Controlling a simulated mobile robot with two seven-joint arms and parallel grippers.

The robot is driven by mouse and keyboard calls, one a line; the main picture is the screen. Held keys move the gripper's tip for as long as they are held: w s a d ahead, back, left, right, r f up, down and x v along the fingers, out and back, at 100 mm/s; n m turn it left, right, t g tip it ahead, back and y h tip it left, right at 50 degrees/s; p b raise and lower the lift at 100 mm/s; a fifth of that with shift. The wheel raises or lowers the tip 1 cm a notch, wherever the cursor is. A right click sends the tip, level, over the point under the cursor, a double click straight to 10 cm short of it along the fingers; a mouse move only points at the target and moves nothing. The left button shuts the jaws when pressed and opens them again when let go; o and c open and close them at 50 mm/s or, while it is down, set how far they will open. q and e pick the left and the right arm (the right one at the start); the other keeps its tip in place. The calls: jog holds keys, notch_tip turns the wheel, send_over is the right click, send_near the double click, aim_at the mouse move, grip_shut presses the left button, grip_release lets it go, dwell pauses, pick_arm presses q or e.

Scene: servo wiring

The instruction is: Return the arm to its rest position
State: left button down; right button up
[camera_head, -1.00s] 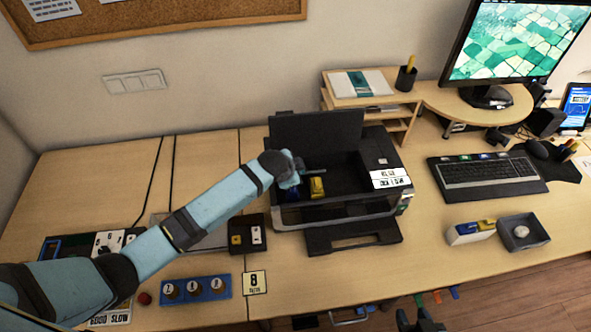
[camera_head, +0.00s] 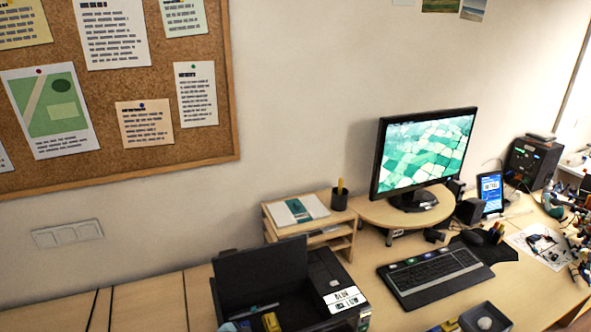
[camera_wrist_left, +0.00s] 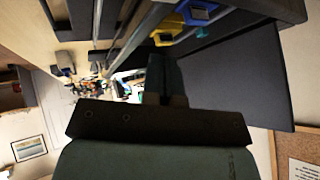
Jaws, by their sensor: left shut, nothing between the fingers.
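My left gripper (camera_wrist_left: 165,85) shows in the left wrist view, its dark fingers together with nothing between them. It is close to the open black printer (camera_wrist_left: 285,8), whose raised lid (camera_wrist_left: 240,70) fills the right of that view. A blue block (camera_wrist_left: 198,12) and a yellow block (camera_wrist_left: 163,38) show inside the printer. In the head view the printer (camera_head: 322,262) stands at the bottom, cut by the frame edge, with the yellow block (camera_head: 271,322) inside. Only a small light-blue bit of my left arm shows there, at the bottom edge. My right gripper is out of view.
Behind the printer stand a wooden shelf (camera_head: 268,226), a pen cup (camera_head: 340,200) and a monitor (camera_head: 424,152) on a riser. A keyboard (camera_head: 435,275) and a grey tray (camera_head: 486,318) lie to the right. The desk left of the printer (camera_head: 150,305) looks bare where visible.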

pick_arm(q)
jog(key=s+a+f+n+t, duration=0.1)
jog(key=s+a+n, duration=0.2)
jog(key=s, duration=0.9)
jog(key=s+a+f+n+t, duration=0.1)
jog(key=s+n, duration=0.4)
jog(key=s, duration=0.8)
jog(key=a+t, duration=0.1)
jog(key=a, duration=0.1)
jog(key=shift+s+a, duration=0.2)
jog(key=shift+a, duration=0.2)
